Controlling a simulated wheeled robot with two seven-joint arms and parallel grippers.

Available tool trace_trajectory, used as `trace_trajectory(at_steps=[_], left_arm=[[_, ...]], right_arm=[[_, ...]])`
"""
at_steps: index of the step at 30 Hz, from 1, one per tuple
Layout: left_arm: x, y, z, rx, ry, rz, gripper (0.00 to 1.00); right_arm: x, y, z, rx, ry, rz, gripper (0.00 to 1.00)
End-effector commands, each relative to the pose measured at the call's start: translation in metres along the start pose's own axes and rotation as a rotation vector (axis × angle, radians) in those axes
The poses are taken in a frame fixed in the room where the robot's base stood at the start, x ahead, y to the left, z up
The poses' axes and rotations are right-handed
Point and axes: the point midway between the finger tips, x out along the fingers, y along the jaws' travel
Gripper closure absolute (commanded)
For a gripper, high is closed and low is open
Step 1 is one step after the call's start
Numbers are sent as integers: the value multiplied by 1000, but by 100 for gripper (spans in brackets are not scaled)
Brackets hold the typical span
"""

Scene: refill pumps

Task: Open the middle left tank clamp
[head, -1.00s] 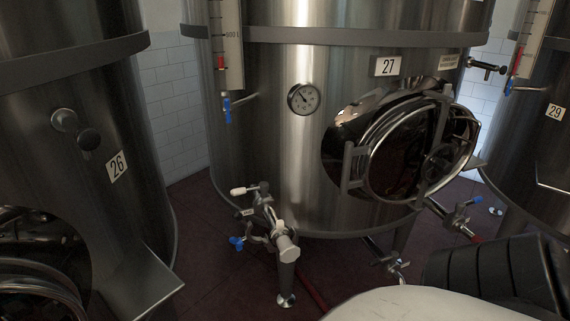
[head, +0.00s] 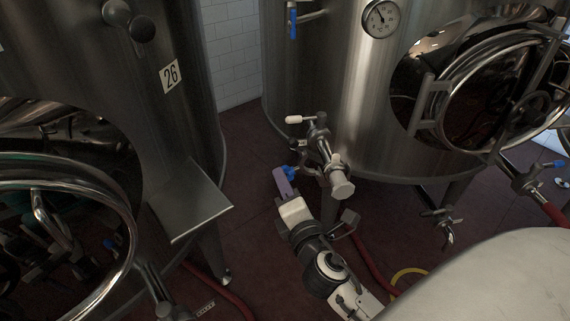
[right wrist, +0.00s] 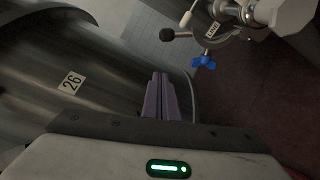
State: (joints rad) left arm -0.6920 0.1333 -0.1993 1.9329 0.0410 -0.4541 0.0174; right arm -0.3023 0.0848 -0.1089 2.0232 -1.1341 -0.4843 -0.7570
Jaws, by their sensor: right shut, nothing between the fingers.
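Tank 27 (head: 350,110) stands in the middle, with a steel pipe and valve fitting (head: 325,155) low on its front left. A blue wing handle (head: 290,171) sticks out to the left of this fitting. In the right wrist view, the blue wing handle (right wrist: 204,60) shows at upper right beside the steel fitting (right wrist: 245,14) and a black knob (right wrist: 167,34). My right gripper (head: 280,178) is just below and left of the blue handle. In the right wrist view its purple fingers (right wrist: 159,95) are shut and empty, apart from the handle. My left gripper is not in view.
Tank 27's round door (head: 490,95) is at upper right. Red hoses (head: 225,300) lie on the dark red floor between the tanks.

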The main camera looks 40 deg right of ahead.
Motion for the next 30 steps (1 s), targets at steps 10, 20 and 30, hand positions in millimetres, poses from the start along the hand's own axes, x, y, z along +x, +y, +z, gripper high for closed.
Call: trace_trajectory(at_steps=[10,20,30], left_arm=[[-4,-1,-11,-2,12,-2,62],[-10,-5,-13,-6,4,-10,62],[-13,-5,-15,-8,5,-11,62]], right_arm=[[61,2,1,-5,-2,2,100],[90,2,20,-6,-1,-2,100],[83,0,39,-1,0,-1,100]])
